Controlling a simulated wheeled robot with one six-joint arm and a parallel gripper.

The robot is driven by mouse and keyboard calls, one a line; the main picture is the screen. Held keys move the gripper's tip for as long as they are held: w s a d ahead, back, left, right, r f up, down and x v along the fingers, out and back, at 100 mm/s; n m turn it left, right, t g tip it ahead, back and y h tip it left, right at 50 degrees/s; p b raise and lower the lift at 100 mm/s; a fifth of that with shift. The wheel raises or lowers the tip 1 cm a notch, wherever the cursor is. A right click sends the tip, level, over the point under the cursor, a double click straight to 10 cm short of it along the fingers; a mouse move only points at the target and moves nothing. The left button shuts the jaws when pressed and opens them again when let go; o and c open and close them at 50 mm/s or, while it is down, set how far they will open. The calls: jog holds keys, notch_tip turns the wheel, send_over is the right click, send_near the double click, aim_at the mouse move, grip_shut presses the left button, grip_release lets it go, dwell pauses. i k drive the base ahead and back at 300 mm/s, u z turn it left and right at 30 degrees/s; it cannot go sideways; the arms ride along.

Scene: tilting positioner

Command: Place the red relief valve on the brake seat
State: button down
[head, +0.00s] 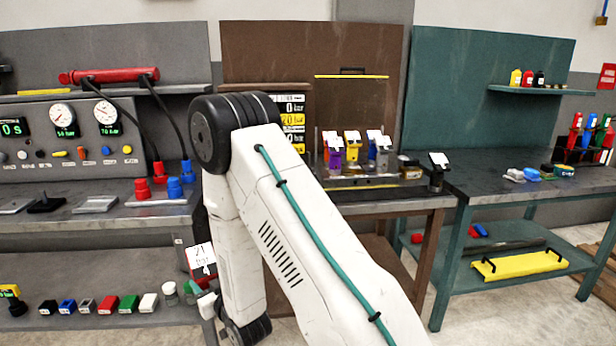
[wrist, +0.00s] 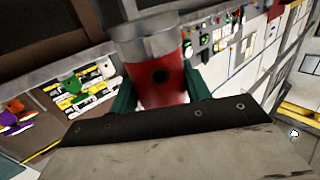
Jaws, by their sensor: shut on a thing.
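A red cylinder with a grey top, apparently the red relief valve (wrist: 168,78), is held between the green fingers of my gripper (wrist: 160,92) in the wrist view. A dark round hole shows on its side. The gripper is shut on it, and the held part appears clear of any surface. I cannot tell which fixture is the brake seat.
Purple (head: 334,157), yellow (head: 353,150) and blue (head: 374,150) tagged parts stand on the brown bench, partly beside my arm. A gauge panel (head: 75,130) and red and blue knobs are at left. Several small blocks line the lower left shelf (head: 60,325). The teal bench (head: 530,190) has open top space.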

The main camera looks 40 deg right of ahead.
aim_at(358, 172)
jog(key=u, duration=0.15)
jog(key=i, duration=0.4)
jog(key=z, duration=1.75)
